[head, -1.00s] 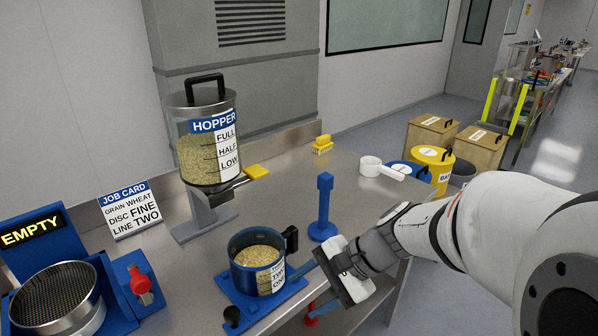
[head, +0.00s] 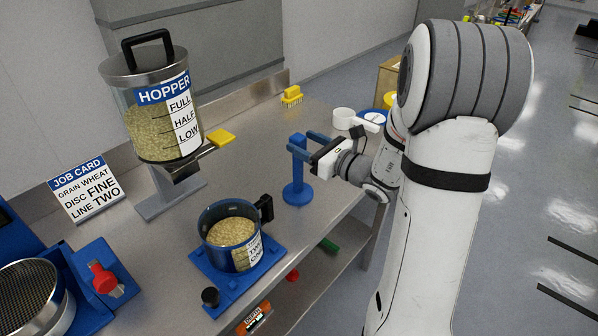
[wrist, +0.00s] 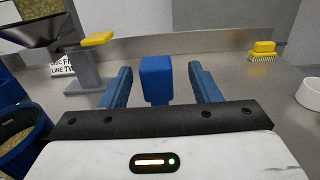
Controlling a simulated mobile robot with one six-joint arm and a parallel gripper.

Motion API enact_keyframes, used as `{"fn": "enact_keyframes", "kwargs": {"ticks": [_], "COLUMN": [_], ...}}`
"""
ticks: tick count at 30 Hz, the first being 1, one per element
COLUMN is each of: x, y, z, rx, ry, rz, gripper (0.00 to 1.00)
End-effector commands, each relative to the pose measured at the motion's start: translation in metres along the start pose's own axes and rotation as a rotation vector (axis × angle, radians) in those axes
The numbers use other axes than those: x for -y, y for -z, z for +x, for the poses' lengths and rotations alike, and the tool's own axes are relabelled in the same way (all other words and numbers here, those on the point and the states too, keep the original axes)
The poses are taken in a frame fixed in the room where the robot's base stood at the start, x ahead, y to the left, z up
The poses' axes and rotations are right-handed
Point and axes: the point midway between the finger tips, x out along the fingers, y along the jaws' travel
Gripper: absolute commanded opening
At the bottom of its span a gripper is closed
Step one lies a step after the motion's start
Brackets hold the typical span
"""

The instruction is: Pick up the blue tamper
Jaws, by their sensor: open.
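The blue tamper (head: 298,178) stands upright on the steel table, with a round base and a square-topped handle. In the wrist view the top of its handle (wrist: 156,80) is between the two blue fingers of my gripper (wrist: 160,84). A gap shows on each side of the handle. In the head view my gripper (head: 309,143) reaches in from the right at the height of the handle top. It is open and holds nothing. The lower tamper is hidden in the wrist view.
A grain-filled blue pot (head: 229,245) with a black handle stands front left of the tamper. The hopper (head: 160,110) with a yellow lever (head: 221,137) is behind left.

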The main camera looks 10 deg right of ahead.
Motion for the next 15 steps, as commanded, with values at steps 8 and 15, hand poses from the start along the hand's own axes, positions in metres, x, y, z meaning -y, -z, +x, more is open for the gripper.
{"fn": "enact_keyframes", "kwargs": {"ticks": [8, 15], "x": [-0.004, -0.003], "y": [-0.002, 0.0], "z": [0.039, 0.043], "rx": [-0.001, -0.001], "ry": [-0.002, 0.0], "rz": [-0.001, -0.002], "gripper": [0.56, 0.56]}}
